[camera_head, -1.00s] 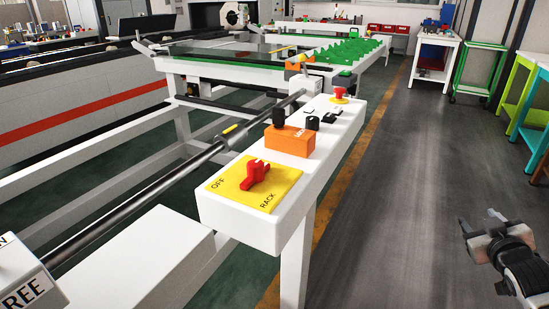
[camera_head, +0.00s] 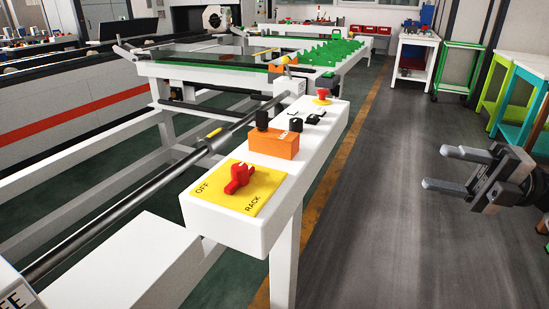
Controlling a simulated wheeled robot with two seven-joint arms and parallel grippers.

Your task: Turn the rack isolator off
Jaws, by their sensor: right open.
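The rack isolator is a red rotary handle (camera_head: 239,177) on a yellow plate (camera_head: 247,203) marked OFF and RACK. It sits on the near end of the white control box (camera_head: 222,223). The handle's far end points up and slightly right; I cannot tell its exact setting. My right gripper (camera_head: 434,168) is at the right, above the grey floor, with its two fingers pointing left. It is open and empty, well apart from the handle. My left gripper is not in view.
Behind the isolator on the box are an orange block (camera_head: 274,143) with a black knob, small black switches and a red mushroom button (camera_head: 322,97). A long dark bar (camera_head: 130,215) runs along the box's left. Free space lies between the box and my right gripper.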

